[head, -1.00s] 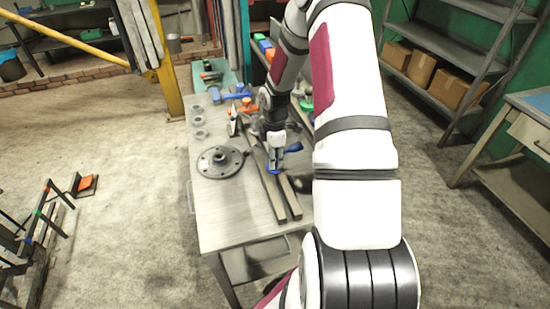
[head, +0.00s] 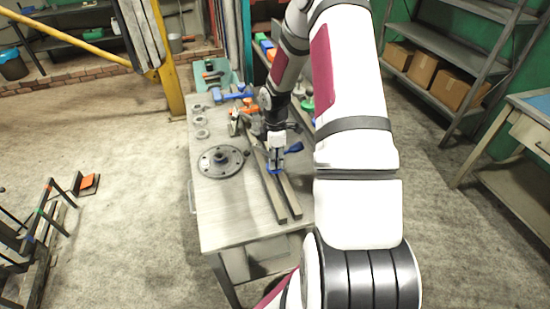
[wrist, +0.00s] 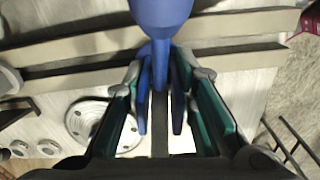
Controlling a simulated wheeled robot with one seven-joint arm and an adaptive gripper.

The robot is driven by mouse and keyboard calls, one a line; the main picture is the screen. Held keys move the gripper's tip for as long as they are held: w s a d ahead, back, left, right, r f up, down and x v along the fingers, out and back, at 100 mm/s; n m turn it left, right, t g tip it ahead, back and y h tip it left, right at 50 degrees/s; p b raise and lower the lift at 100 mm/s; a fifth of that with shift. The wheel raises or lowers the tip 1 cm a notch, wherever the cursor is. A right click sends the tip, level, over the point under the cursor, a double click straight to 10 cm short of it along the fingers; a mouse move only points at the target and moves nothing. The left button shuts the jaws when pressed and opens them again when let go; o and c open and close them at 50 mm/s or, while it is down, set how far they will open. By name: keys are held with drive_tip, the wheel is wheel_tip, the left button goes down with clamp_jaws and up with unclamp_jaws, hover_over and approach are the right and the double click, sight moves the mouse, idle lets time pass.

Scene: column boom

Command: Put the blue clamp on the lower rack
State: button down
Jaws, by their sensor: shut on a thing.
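The blue clamp (wrist: 162,14) is between the fingers of my gripper (wrist: 165,110) in the wrist view, with its blue jaws running down between the green-lined pads. In the head view its blue end (head: 294,147) sticks out to the right of my gripper (head: 275,166). My gripper is shut on it, low over two long grey bars on the workbench (head: 222,228). I cannot tell whether the clamp touches the bars. A low dark rack (head: 47,212) with red, green and blue marks stands on the floor at the left; I cannot tell whether it is the lower rack.
A round flange (head: 221,161) and several rings (head: 201,134) lie left of the bars. Other clamps and tools (head: 232,97) crowd the bench's far end. Grey shelving (head: 455,62) with cardboard boxes stands at the right.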

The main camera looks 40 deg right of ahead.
drive_tip(key=shift+s+d+r, duration=0.2)
drive_tip(key=shift+d+r, duration=0.2)
drive_tip(key=c, duration=1.6)
unclamp_jaws()
drive_tip(key=shift+w+d+r+p, duration=0.1)
drive_tip(key=shift+r+p, duration=0.2)
drive_tip(key=shift+r, duration=0.35)
drive_tip(key=shift+s+r, duration=0.3)
drive_tip(key=shift+r, duration=0.2)
drive_tip(key=shift+w+a+r+p, duration=0.1)
drive_tip(key=shift+a+r+p, duration=0.1)
drive_tip(key=shift+r, duration=0.25)
drive_tip(key=shift+w+a+r+p, duration=0.1)
drive_tip(key=shift+a+r+p, duration=0.05)
drive_tip(key=shift+r, duration=0.25)
drive_tip(key=shift+a+r+p, duration=0.1)
drive_tip(key=shift+r+p, duration=0.35)
drive_tip(key=shift+r, duration=1.1)
